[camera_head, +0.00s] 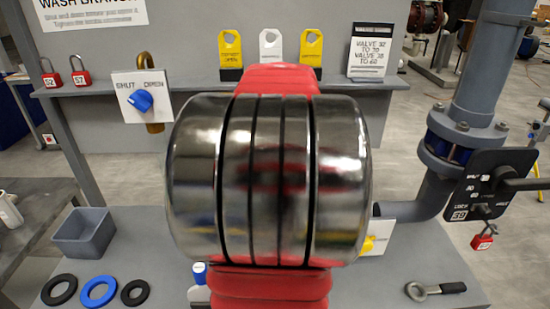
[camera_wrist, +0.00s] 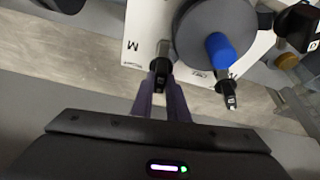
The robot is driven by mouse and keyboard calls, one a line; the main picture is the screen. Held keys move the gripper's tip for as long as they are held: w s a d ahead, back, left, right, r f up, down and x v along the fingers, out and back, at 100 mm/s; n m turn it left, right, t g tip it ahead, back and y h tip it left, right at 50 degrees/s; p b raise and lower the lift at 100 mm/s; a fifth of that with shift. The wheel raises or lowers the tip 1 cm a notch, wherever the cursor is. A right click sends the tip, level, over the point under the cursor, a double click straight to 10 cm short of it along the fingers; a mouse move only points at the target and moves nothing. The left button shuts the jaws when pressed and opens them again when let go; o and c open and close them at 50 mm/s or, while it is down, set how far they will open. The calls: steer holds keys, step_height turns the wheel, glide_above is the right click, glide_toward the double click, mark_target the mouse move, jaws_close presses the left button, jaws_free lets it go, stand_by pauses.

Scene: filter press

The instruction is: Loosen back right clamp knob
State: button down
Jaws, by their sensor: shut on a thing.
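In the wrist view, a white plate (camera_wrist: 136,22) marked with the letter M carries a large grey round part (camera_wrist: 215,30) with a blue handle (camera_wrist: 220,50). Two small black clamp knobs sit at the plate's lower edge. My gripper (camera_wrist: 162,92) has its two fingers close together on the left black knob (camera_wrist: 160,70). The other black knob (camera_wrist: 228,90) is to the right, below the blue handle, and free. I cannot tell from the view which knob is the back right one. In the head view my own arm hides the gripper and the knobs.
In the head view, a bench holds a grey bin (camera_head: 83,232), rings (camera_head: 98,291) and a wrench (camera_head: 435,290). A blue-handled valve (camera_head: 140,100) and tags (camera_head: 270,45) are behind. A grey pipe (camera_head: 480,80) and a black lock plate (camera_head: 490,185) stand right.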

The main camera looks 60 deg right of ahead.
steer(key=n, duration=0.1)
steer(key=n+t, duration=0.1)
steer(key=n, duration=0.1)
steer(key=shift+w+d+r+y, duration=0.15)
steer(key=shift+y, duration=0.25)
steer(key=shift+n+t+y, duration=0.4)
steer(key=shift+n+y, duration=0.3)
steer(key=shift+n, duration=1.3)
steer(key=c, duration=1.7)
jaws_free()
steer(key=shift+s+r, duration=0.15)
steer(key=shift+s, duration=0.1)
steer(key=v, duration=1.3)
